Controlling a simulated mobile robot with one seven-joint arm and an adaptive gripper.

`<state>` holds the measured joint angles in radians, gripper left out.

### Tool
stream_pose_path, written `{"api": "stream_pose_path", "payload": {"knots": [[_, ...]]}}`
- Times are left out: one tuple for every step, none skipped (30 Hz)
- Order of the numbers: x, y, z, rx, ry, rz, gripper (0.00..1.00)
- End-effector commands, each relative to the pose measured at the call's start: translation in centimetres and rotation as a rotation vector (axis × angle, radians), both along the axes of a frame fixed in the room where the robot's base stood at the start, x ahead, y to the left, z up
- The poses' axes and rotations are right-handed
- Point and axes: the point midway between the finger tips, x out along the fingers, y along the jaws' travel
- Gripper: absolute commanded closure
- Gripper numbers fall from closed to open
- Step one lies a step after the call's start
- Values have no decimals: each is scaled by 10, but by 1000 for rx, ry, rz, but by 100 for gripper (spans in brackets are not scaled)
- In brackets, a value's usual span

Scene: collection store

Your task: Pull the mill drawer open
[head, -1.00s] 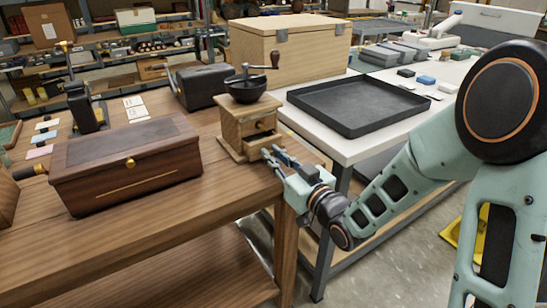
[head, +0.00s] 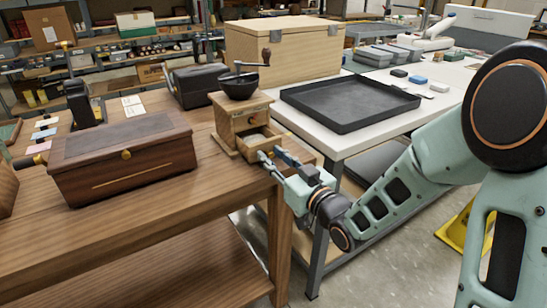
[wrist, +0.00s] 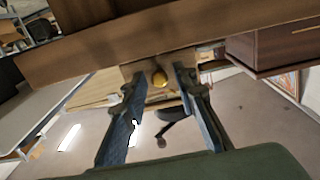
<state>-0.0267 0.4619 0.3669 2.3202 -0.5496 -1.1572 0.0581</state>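The mill (head: 228,119) is a small wooden box with a dark bowl and crank on top, standing near the table's right end. Its lower drawer (head: 262,143) stands partly out, with a pale inside showing from above. In the wrist view the round brass knob (wrist: 159,78) sits on the drawer's wooden front (wrist: 140,68). My gripper (head: 272,156) is in front of the drawer. Its fingers, also in the wrist view (wrist: 159,82), are open on either side of the knob, with gaps showing beside it.
A dark wooden chest (head: 122,165) stands left on the brown table (head: 150,225). A black device (head: 197,84) is behind the mill. A white table with a black tray (head: 350,103) and a light wooden box (head: 283,58) lies to the right. Floor is visible beyond the table's end.

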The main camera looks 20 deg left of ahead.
Motion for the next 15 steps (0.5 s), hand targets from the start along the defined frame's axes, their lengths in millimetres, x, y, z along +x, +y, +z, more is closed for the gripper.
{"api": "stream_pose_path", "payload": {"knots": [[0,0,0,0,0,0,70],[0,0,0,0,0,0,70],[0,0,0,0,0,0,70],[0,0,0,0,0,0,70],[0,0,0,0,0,0,70],[0,0,0,0,0,0,70],[0,0,0,0,0,0,70],[0,0,0,0,0,0,70],[-1,-1,0,0,0,0,70],[-2,-3,0,0,-1,-1,70],[-4,-5,0,0,-1,-1,70],[-7,-8,0,-1,-1,-1,70],[-9,-12,0,-1,0,-1,70],[-12,-15,0,-1,0,-2,70],[-17,-21,0,-1,1,-3,70]]}}
